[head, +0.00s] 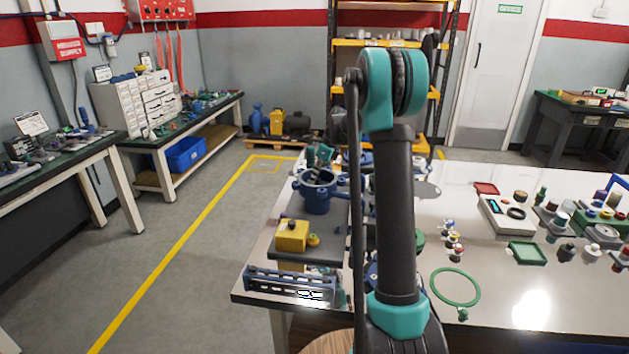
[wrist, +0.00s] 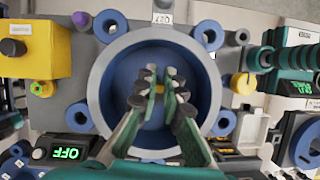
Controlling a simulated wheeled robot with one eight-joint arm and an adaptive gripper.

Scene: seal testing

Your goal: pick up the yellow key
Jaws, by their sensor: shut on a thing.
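My gripper (wrist: 157,85) points down into the round opening of a blue vessel with a grey rim (wrist: 97,85). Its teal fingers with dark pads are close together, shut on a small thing.
A yellow box (head: 292,236) with a black knob stands on the grey plate in front of the vessel. A blue rack (head: 288,283) lies at the table's near edge. A green ring (head: 434,285) and several small parts lie to the right. A shelf (head: 376,43) stands behind.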

